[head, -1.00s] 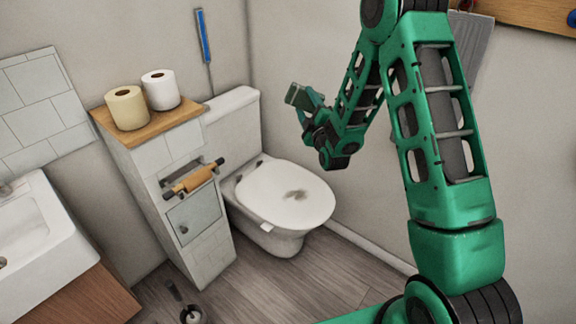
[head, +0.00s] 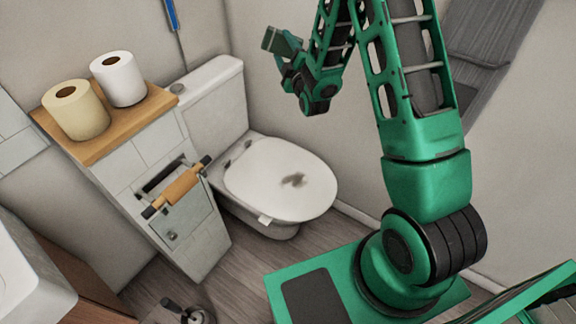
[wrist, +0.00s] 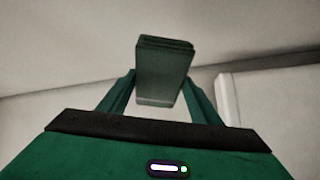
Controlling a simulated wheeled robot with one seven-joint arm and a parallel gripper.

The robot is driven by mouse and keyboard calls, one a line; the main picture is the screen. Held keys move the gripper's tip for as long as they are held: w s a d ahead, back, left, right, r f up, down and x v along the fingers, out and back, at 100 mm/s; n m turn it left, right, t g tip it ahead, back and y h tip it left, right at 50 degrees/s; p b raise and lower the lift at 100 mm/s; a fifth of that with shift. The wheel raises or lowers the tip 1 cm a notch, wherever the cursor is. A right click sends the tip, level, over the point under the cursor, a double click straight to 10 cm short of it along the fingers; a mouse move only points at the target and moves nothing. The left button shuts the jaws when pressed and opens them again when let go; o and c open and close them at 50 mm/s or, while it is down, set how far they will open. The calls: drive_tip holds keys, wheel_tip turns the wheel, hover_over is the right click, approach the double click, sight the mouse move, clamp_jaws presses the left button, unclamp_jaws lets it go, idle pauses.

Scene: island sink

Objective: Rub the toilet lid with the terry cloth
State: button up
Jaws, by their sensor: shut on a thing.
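The toilet lid (head: 262,185) is shut, white and oval, with a dark smudge right of its middle. My gripper (head: 280,52) is raised above and behind the lid in the head view, well apart from it. It is shut on a folded dark green-grey cloth (wrist: 164,70), which sits between the two green fingers in the wrist view. The cloth also shows in the head view (head: 277,41) as a small block.
A tiled cabinet (head: 140,160) with a wooden top stands left of the toilet. It carries two paper rolls (head: 118,79) and a roll holder (head: 180,187). The toilet tank (head: 212,100) is behind the lid. A toilet brush (head: 185,310) stands on the floor. A wall is at right.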

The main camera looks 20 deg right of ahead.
drive_tip(key=shift+a+f, duration=0.15)
drive_tip(key=shift+f, duration=0.05)
drive_tip(key=s+a+f+m+g+y, duration=0.1)
drive_tip(key=s+f+m+g, duration=0.2)
drive_tip(key=f, duration=0.8)
drive_tip(key=s+f+g, duration=0.3)
drive_tip(key=f+g, duration=0.3)
drive_tip(key=f, duration=0.4)
drive_tip(key=s+a+f+g+y, duration=0.1)
drive_tip(key=s+a+f+g, duration=0.1)
drive_tip(key=s+f, duration=0.6)
drive_tip(key=s+a+f+m+g+y, duration=0.1)
drive_tip(key=s+a+f+g, duration=0.1)
drive_tip(key=s+f+g, duration=0.3)
drive_tip(key=shift+s+a+f+m, duration=0.35)
drive_tip(key=shift+s+f, duration=1)
drive_tip(key=shift+f, duration=0.3)
